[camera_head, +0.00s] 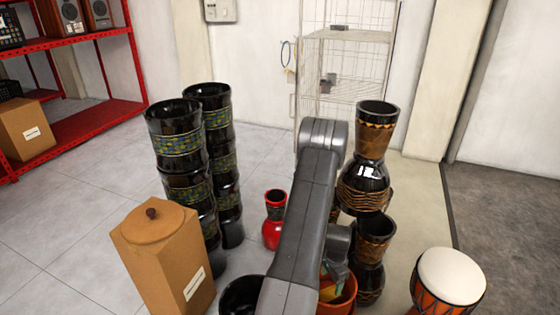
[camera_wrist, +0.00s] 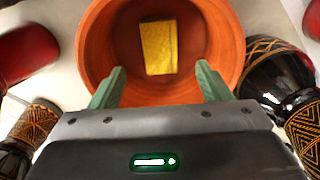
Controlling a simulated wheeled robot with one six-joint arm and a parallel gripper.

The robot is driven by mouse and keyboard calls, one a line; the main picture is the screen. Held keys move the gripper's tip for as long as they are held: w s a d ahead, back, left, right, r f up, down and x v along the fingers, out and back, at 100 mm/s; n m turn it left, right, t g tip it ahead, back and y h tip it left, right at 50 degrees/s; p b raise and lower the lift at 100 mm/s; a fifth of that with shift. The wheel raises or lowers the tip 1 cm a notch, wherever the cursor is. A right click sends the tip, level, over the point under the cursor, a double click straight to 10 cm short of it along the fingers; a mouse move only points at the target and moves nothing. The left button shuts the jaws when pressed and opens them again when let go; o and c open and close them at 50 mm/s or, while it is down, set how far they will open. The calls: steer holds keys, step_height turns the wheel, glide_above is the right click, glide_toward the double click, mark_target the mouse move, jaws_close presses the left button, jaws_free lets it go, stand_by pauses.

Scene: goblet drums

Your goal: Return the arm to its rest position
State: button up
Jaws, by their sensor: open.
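My gripper (camera_wrist: 160,88) shows in the wrist view with its two green fingers spread apart and nothing between them. Past the fingertips is an orange-brown round pot (camera_wrist: 95,40), seen from above, with a yellow block (camera_wrist: 158,46) inside it. In the head view my grey arm reaches down the middle, and the gripper end is low beside the pot (camera_head: 347,298), mostly hidden behind the arm. A bit of the yellow block (camera_head: 328,293) shows there.
Tall dark drums (camera_head: 180,150) stand left, with a cardboard box (camera_head: 165,255) in front. A small red vase (camera_head: 273,220) is left of my arm. Stacked goblet drums (camera_head: 362,185) stand close on its right. A white-topped drum (camera_head: 450,277) is at lower right. A wire rack (camera_head: 345,60) stands behind.

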mark_target(328, 294)
step_height(328, 294, down, 9)
steer(key=b, duration=0.3)
steer(key=shift+f, duration=0.1)
steer(key=shift+r+p, duration=0.65)
steer(key=shift+r, duration=1.15)
